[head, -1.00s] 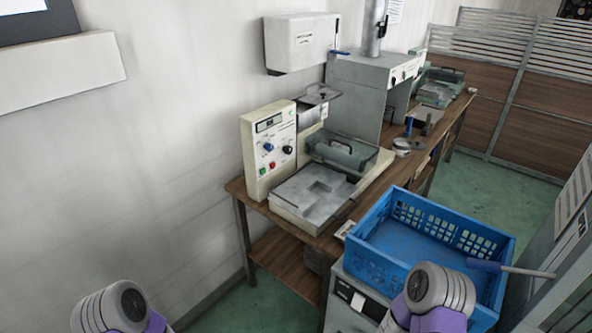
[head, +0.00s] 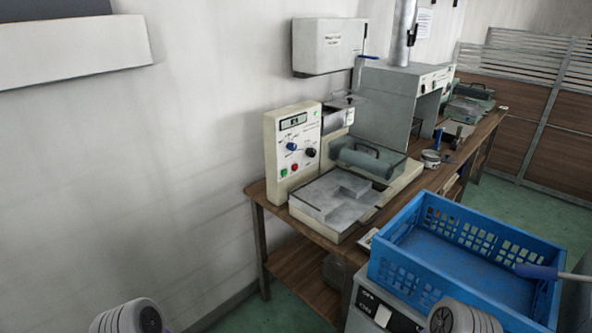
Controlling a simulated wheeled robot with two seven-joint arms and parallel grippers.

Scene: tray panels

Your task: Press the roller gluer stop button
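The roller gluer (head: 338,208) stands on the near end of a wooden bench. It is a cream machine with a flat metal bed and a green-grey roller cover. Its upright control panel (head: 295,150) has a small display, a blue knob, a black knob, and a green button (head: 284,172) and a red button (head: 295,168) low down. The buttons carry no label I can read. Parts of my two arms show at the bottom edge, one at left and one at right. Neither gripper is in the picture.
A blue crate (head: 392,272) stands on a grey cabinet at the right front, beside the bench (head: 262,190). A white box (head: 325,47) hangs on the wall above the machine. A grey hooded unit (head: 400,102) stands further along. Green floor shows in front of the bench.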

